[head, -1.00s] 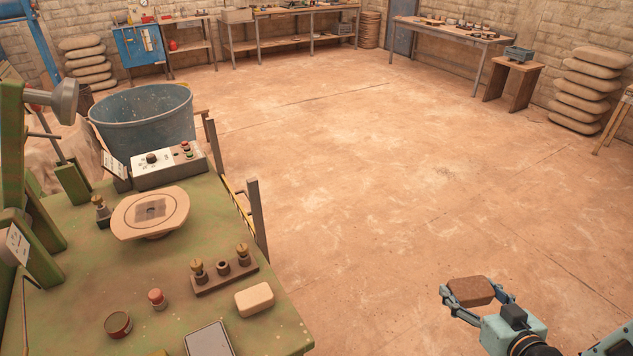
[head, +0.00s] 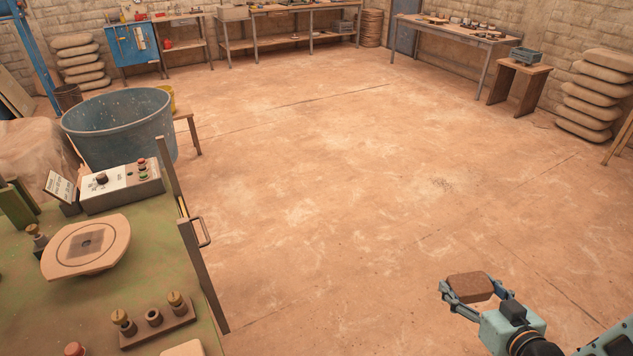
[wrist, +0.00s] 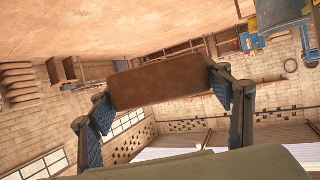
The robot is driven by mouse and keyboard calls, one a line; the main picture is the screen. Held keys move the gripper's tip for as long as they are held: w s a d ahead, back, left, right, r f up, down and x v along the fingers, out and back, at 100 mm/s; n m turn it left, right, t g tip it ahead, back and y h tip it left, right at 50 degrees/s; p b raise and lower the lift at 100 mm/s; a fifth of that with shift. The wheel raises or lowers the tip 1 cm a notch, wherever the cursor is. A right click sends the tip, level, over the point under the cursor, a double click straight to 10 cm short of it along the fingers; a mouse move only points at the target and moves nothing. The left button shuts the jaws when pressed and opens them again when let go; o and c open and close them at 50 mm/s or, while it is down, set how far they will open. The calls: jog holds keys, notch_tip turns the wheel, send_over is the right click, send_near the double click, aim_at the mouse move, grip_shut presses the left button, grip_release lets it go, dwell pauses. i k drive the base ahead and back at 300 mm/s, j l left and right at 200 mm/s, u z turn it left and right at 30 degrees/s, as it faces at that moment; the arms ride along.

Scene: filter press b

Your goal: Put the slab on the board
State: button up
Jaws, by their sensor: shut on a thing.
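A brown slab (head: 470,287) is held in my gripper (head: 472,292), at the lower right of the head view, over bare floor. In the wrist view the slab (wrist: 160,82) spans between the two fingers, with a finger pad at each end. A pale, round board with flat-cut sides (head: 112,262), marked with a ring and a dark square, is on the green machine table (head: 35,320) at the left. My gripper and the slab are well to the right of the board and apart from it.
Near the board are a control box (head: 125,187), a rack with brass-topped knobs (head: 158,328) and an upright rail with a handle (head: 195,245) at the table's edge. A blue tub (head: 120,130) stands behind. The floor in the middle (head: 350,180) is clear.

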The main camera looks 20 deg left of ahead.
aim_at(86, 243)
jog(key=i+l+u, duration=0.15)
jog(key=i+u, duration=0.25)
jog(key=i, duration=0.45)
jog(key=i+u, duration=0.95)
jog(key=u, duration=0.2)
jog(key=i+l+u, duration=0.15)
jog(key=i+u, duration=0.45)
jog(key=u, duration=0.8)
jog(key=i+u, duration=0.15)
jog(key=u, duration=0.3)
jog(key=i+l+u, duration=0.1)
jog(key=u, duration=0.4)
jog(key=i+l+u, duration=0.15)
jog(key=u, duration=0.2)
jog(key=i+l+u, duration=0.2)
jog(key=i+u, duration=0.2)
jog(key=k, duration=0.05)
